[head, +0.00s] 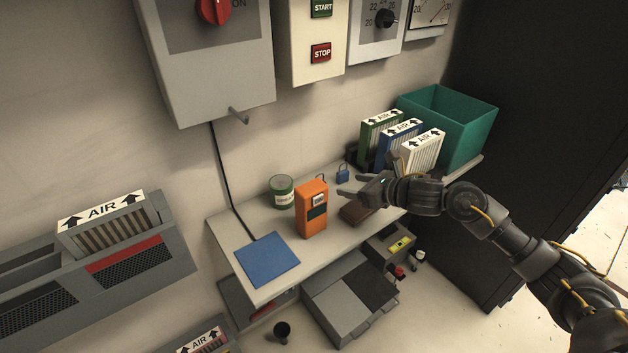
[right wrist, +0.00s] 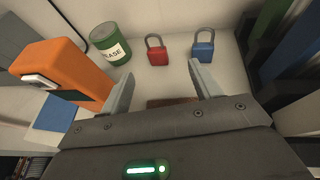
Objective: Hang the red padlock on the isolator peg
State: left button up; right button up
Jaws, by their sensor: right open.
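The red padlock (right wrist: 157,55) stands upright on the shelf in the right wrist view, between the grease can and the blue padlock (right wrist: 203,48). In the head view its body is hidden behind the orange device; only a bit of shackle seems to show. My right gripper (right wrist: 160,76) is open and empty, with the red padlock beyond its fingertips and roughly between them. It also shows in the head view (head: 345,186), low over the shelf. The isolator peg (head: 239,116) sticks out below the grey isolator box (head: 215,85), bare. My left gripper is not in view.
The orange device (head: 312,210) and green grease can (head: 282,192) stand left of the gripper on the shelf. A brown block (head: 357,213) lies below it. Air filters (head: 420,152) and a green bin (head: 450,120) are at right. A blue mat (head: 267,260) lies at left.

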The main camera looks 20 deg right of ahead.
jog(key=x, duration=0.5)
jog(key=shift+s+a+r+p, duration=0.2)
jog(key=shift+a+p, duration=0.1)
jog(key=shift+a, duration=0.1)
jog(key=shift+w+a+f, duration=0.15)
jog(key=shift+w+f, duration=0.05)
jog(key=shift+w, duration=0.15)
jog(key=shift+w+a, duration=0.15)
jog(key=shift+w, duration=0.05)
jog(key=p+x, duration=0.1)
jog(key=x, duration=0.3)
jog(key=shift+s, duration=0.1)
jog(key=shift+w+a+f, duration=0.15)
jog(key=shift+w+f, duration=0.1)
jog(key=shift+f, duration=0.05)
jog(key=c, duration=0.9)
jog(key=shift+c, duration=0.9)
jog(key=shift+r, duration=0.2)
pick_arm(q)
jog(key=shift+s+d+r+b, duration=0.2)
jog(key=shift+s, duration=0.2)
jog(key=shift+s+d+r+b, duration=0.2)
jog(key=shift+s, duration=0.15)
pick_arm(e)
notch_tip(320, 180, up, 10)
jog(key=shift+f, duration=0.15)
